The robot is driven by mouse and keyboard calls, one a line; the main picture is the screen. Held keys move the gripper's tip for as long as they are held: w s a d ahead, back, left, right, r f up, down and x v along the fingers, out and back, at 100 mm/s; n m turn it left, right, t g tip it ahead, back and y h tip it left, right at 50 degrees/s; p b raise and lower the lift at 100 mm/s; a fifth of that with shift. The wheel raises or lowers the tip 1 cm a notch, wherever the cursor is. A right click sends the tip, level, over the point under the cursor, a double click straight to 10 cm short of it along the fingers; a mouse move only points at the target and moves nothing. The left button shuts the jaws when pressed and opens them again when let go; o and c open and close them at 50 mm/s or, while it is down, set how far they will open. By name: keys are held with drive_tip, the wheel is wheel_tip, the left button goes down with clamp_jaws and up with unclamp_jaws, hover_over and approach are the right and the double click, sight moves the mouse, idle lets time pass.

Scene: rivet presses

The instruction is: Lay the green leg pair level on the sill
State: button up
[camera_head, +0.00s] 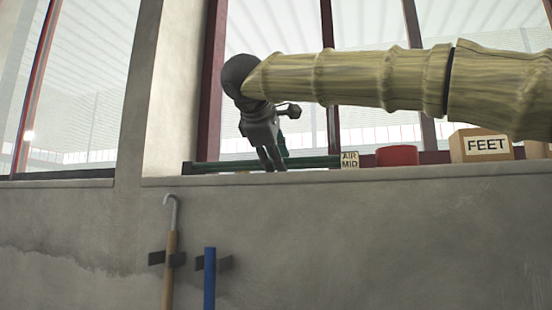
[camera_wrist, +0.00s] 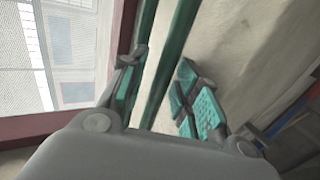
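The green leg pair (camera_head: 218,166) is a pair of long thin dark-green bars along the sill (camera_head: 400,172). It looks roughly parallel to the sill edge, with a tag reading AIR MID (camera_head: 349,160) at its right end. My gripper (camera_head: 270,166) points down over its middle, fingertips at bar height. In the wrist view my gripper (camera_wrist: 160,92) has its fingers spread, with green pads. The green bars (camera_wrist: 172,60) run between the fingers and past the left one. A gap shows beside the right finger, so I see no grip. The bars' underside is hidden.
A red round container (camera_head: 397,156) and a cardboard box marked FEET (camera_head: 482,146) stand on the sill to the right. Window posts (camera_head: 328,120) rise behind. A hooked wooden-handled tool (camera_head: 170,260) and a blue rod (camera_head: 210,280) hang on the wall below.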

idle(0.3)
drive_tip(key=v, duration=1.2)
idle(0.5)
